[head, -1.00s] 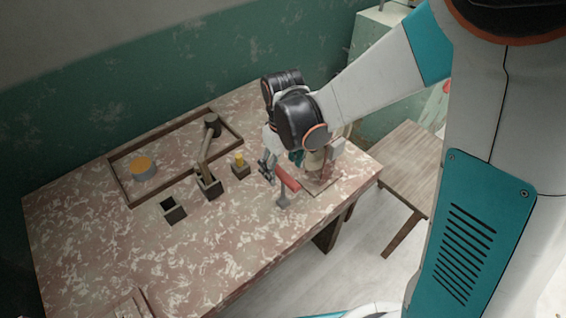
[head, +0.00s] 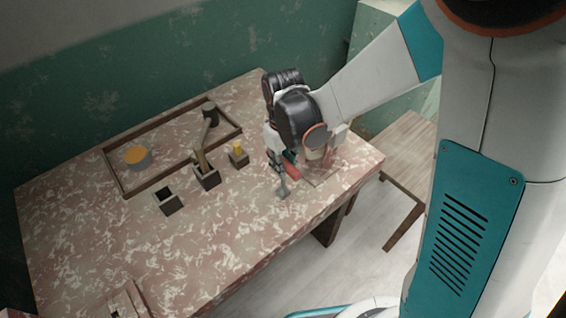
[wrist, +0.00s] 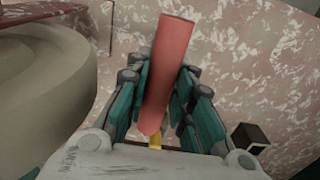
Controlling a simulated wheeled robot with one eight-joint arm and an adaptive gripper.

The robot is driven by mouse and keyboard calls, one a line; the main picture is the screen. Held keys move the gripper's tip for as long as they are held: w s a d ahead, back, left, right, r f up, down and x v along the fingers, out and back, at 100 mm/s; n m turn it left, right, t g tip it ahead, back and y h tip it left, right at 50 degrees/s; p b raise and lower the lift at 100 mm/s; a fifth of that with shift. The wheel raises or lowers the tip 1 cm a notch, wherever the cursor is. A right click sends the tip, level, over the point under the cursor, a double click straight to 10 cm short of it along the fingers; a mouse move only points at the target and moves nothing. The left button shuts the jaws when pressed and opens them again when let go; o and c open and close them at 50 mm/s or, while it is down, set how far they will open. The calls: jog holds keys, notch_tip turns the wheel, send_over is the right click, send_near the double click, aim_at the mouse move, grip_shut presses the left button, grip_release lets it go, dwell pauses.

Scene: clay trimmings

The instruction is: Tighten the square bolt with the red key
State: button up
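The red key (head: 291,170) has a red handle and a grey lower end (head: 283,190), which shows below my gripper near the table's right end. My gripper (head: 282,165) is around the handle. In the wrist view the red handle (wrist: 168,70) lies between the two teal finger pads (wrist: 160,95), which appear to press on both its sides. A pale rounded body (head: 316,154) stands beside the gripper above a flat board (head: 322,178); it fills the left of the wrist view (wrist: 45,85). I cannot make out the square bolt; my wrist hides part of that area.
A framed tray (head: 120,178) holds a grey pot with orange top (head: 137,158).

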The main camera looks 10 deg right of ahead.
jog(key=shift+m, duration=1.9)
jog(key=shift+m, duration=0.9)
jog(key=shift+m+b, duration=0.3)
jog(key=shift+m, duration=0.6)
jog(key=m, duration=0.3)
jog(key=shift+m, duration=0.3)
